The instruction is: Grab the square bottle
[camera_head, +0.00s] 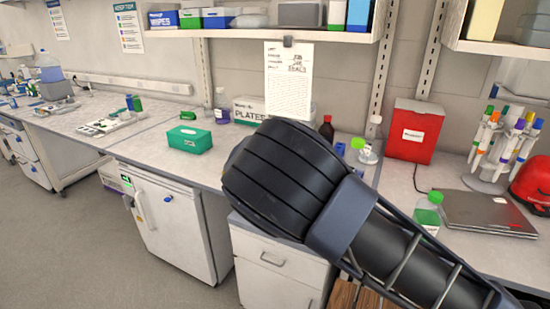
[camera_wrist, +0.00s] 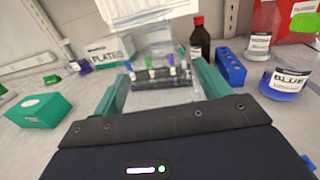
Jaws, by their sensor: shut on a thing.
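In the wrist view my gripper (camera_wrist: 162,78) shows its two teal fingers on either side of a clear, see-through bottle (camera_wrist: 160,98). It looks like the square bottle, and the fingers are shut on its sides. Its outline is faint, and a rack with several coloured caps (camera_wrist: 155,74) shows behind or through it. I cannot tell whether its base touches the bench. In the head view my own arm covers the gripper and the held bottle.
A teal box (camera_wrist: 38,110) stands left, a dark brown bottle (camera_wrist: 199,40) and blue rack (camera_wrist: 231,68) right. A bottle labelled BLUE (camera_wrist: 287,82) is further right. The head view shows a red box (camera_head: 415,130), a pipette stand (camera_head: 483,184) and overhead shelf (camera_head: 240,33).

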